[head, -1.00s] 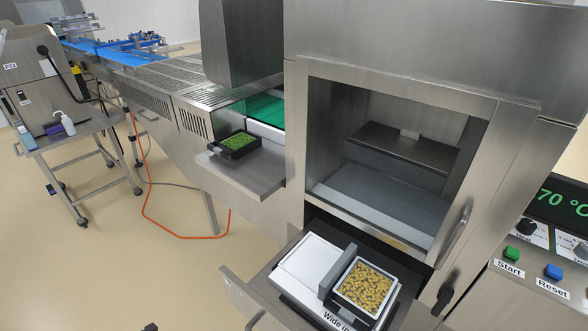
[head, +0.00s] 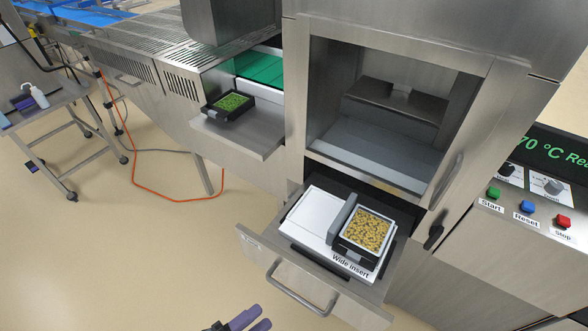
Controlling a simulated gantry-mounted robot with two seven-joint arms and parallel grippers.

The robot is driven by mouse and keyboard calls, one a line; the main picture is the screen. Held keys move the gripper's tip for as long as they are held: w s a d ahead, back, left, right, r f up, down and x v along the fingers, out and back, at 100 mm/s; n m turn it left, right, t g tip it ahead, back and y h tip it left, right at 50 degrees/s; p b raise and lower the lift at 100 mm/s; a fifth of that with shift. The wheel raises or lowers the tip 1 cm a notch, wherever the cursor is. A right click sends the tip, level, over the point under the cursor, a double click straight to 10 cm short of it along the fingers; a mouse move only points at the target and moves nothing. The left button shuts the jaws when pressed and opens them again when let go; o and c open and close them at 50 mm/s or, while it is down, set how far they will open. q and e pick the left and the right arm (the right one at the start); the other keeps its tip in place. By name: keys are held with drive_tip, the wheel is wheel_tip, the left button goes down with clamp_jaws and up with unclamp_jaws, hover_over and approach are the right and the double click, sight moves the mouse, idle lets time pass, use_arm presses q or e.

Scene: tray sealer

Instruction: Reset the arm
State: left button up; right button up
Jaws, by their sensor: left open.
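My left gripper (head: 245,321) shows at the bottom edge, low over the floor and in front of the drawer. It is open and empty, with purple-grey fingers, and touches nothing. Most of its arm is below the picture. My right gripper is out of view. The drawer (head: 262,258) of the sealer is pulled out, with a bar handle on its front. In it lies a white insert (head: 310,215) labelled "Wide insert". A black tray with yellow-brown pieces (head: 368,230) sits in its right side.
A black tray of green contents (head: 232,105) stands on a steel shelf (head: 238,138) at the left. The sealer chamber (head: 385,140) is open above the drawer. A control panel (head: 535,205) is at the right. A cart (head: 60,120) stands far left. Floor in front is clear.

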use_arm(q)
drive_tip(key=w+a+n+y+p, duration=0.15)
drive_tip(key=a+n+y, duration=0.35)
drive_tip(key=n+y, duration=0.55)
drive_tip(key=s+a+f+n+g+y, duration=0.4)
drive_tip(key=s+a+n+g, duration=0.3)
drive_tip(key=s+n+g, duration=0.25)
wheel_tip(320, 180, up, 38)
drive_tip(key=f+p, duration=0.1)
drive_tip(key=p, duration=3.7)
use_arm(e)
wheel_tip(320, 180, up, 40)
use_arm(q)
wheel_tip(320, 180, down, 52)
drive_tip(key=b, duration=5.3)
drive_tip(key=shift+s+f+m+t, duration=0.2)
drive_tip(key=shift+s+m+t, duration=0.1)
drive_tip(key=shift+s+t, duration=0.05)
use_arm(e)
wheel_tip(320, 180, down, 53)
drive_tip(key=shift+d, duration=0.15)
use_arm(q)
drive_tip(key=shift+h, duration=0.25)
wheel_tip(320, 180, up, 52)
drive_tip(key=p, duration=5.1)
drive_tip(key=shift+p, duration=0.35)
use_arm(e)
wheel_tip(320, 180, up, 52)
